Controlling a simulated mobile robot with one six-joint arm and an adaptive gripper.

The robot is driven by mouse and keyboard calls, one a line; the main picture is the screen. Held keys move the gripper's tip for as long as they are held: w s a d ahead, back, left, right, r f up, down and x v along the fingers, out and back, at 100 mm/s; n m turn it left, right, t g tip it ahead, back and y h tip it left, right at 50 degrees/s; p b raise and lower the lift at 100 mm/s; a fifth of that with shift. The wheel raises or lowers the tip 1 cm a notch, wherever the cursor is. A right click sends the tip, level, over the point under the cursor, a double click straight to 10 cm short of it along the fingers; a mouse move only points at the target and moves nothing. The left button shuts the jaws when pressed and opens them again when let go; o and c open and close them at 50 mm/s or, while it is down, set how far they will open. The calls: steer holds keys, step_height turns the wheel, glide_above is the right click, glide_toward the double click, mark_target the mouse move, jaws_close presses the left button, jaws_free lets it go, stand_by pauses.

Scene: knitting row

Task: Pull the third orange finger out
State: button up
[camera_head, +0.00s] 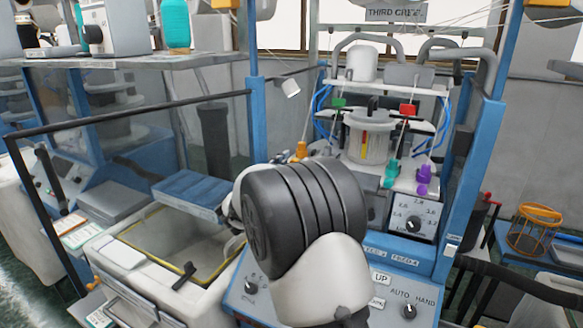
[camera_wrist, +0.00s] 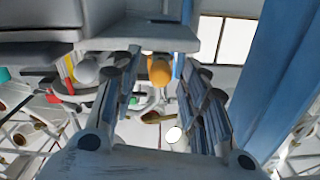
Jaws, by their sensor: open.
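An orange finger (camera_head: 300,151) stands at the left end of the machine's front ledge, just behind my arm. In the wrist view an orange rounded piece (camera_wrist: 160,70) shows between the far ends of my gripper's fingers, and it looks like the same finger. My gripper (camera_wrist: 158,88) is open, with one finger on each side of the orange piece in the picture. I cannot tell whether either finger touches it. I see no other clearly similar orange finger on the ledge.
Teal (camera_head: 391,175) and purple (camera_head: 424,179) pieces stand farther right on the ledge. A clear cylinder (camera_head: 367,137) stands behind, below green (camera_head: 338,103) and red (camera_head: 408,109) parts. Blue posts (camera_head: 470,170) flank the machine. An orange wire basket (camera_head: 535,228) stands at right.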

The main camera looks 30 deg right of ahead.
steer(key=shift+w, duration=0.1)
steer(key=shift+c, duration=0.4)
jaws_close()
stand_by(0.4)
